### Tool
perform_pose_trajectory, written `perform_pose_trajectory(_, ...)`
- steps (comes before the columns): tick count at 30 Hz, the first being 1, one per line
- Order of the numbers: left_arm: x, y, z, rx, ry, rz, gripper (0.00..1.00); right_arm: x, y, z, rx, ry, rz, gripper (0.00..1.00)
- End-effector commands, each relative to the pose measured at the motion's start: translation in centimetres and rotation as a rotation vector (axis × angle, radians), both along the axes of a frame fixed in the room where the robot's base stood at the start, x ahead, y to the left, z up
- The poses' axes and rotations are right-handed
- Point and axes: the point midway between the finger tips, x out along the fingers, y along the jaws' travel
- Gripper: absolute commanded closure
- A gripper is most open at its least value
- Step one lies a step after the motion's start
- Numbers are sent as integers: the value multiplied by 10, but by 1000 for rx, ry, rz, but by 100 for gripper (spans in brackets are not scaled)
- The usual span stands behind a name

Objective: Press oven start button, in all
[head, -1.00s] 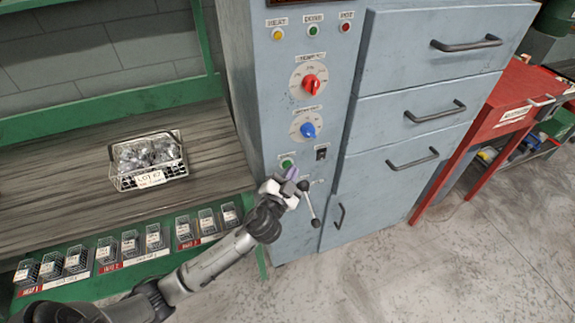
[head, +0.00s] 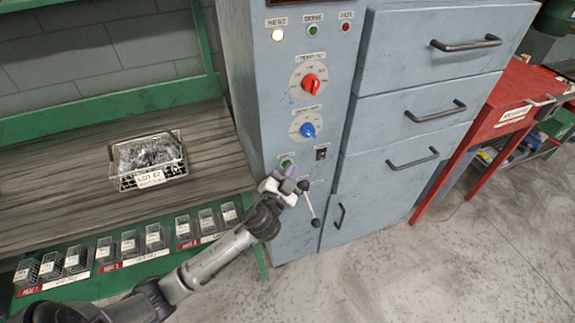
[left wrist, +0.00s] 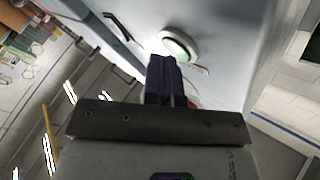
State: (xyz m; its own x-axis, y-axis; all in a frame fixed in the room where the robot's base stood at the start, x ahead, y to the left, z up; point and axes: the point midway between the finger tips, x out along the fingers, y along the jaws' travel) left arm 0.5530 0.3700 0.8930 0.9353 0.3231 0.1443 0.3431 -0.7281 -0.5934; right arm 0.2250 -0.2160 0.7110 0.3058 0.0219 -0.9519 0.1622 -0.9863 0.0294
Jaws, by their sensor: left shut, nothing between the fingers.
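The grey oven cabinet (head: 266,110) carries a green start button (head: 287,162) low on its front panel. In the left wrist view the button (left wrist: 178,44) is green in a pale round ring. My left gripper (head: 294,178) is shut and empty, with its fingertips just below and beside the button in the head view. In the left wrist view the dark fingertips (left wrist: 164,68) are close under the ring; whether they touch it I cannot tell. The HEAT lamp (head: 278,35) glows bright. My right gripper is not in view.
A red knob (head: 311,85) and a blue knob (head: 308,130) sit above the button, with a black switch (head: 321,154) to its right. A lever (head: 312,210) hangs beside my gripper. A wire basket (head: 148,162) and several small bins stand on the bench at left.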

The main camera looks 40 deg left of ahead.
Motion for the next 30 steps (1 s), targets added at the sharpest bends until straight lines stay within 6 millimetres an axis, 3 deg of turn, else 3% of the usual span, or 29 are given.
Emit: perform_pose_trajectory(30, -9, -18, 0, -2, 1, 0, 100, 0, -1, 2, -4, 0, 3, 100)
